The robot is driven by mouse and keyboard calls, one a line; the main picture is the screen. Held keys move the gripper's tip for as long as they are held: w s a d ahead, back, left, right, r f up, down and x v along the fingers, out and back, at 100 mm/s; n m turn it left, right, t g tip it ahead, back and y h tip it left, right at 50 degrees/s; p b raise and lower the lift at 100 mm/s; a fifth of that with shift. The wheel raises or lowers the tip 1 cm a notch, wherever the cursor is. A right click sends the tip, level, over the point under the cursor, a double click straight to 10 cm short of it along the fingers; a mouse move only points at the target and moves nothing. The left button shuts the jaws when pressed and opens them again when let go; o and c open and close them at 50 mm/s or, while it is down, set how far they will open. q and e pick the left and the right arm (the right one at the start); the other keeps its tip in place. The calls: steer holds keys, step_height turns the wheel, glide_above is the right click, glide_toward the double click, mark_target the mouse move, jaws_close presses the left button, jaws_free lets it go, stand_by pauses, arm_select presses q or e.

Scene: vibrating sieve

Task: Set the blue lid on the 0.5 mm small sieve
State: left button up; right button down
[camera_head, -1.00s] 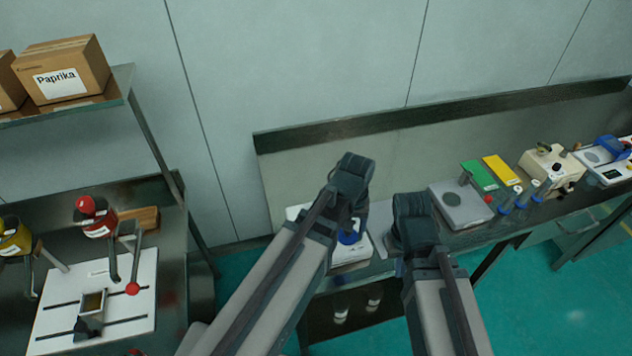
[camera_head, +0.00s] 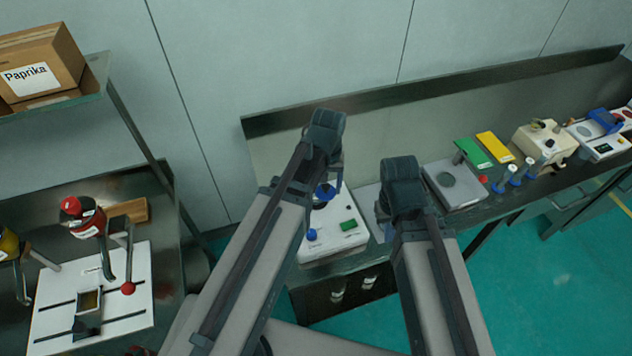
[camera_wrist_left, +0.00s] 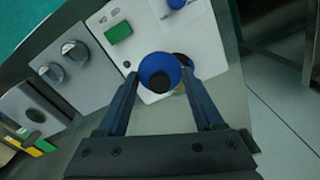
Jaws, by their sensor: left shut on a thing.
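My left gripper (camera_wrist_left: 160,76) is shut on the blue lid (camera_wrist_left: 159,66), which has a dark round knob. In the head view the lid (camera_head: 325,192) shows just below the left gripper (camera_head: 328,184), over the back part of a white machine (camera_head: 330,243). A dark round part (camera_wrist_left: 184,59) and a yellowish bit peek out beside the lid in the left wrist view. The lid hides most of what lies under it. I cannot tell if the lid touches it or make out the 0.5 mm sieve. My right gripper (camera_head: 384,208) points down right of the machine, its fingers mostly hidden.
The white machine has a green part (camera_head: 348,225) and a blue knob (camera_head: 311,235). Right along the bench stand a grey plate device (camera_head: 455,186), green and yellow panels, and blue-based tubes. A wall panel is behind. A shelf and another bench are at the left.

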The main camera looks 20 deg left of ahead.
arm_select(q)
steer(key=w+a, duration=0.3)
steer(key=shift+f, duration=0.15)
steer(key=shift+w+a, duration=0.25)
steer(key=shift+w, duration=0.05)
steer(key=f+b, duration=0.4)
steer(key=shift+w+a, duration=0.15)
steer(key=shift+a, duration=0.05)
steer(key=shift+r, duration=0.15)
steer(key=o, duration=1.4)
steer(key=shift+c, duration=0.2)
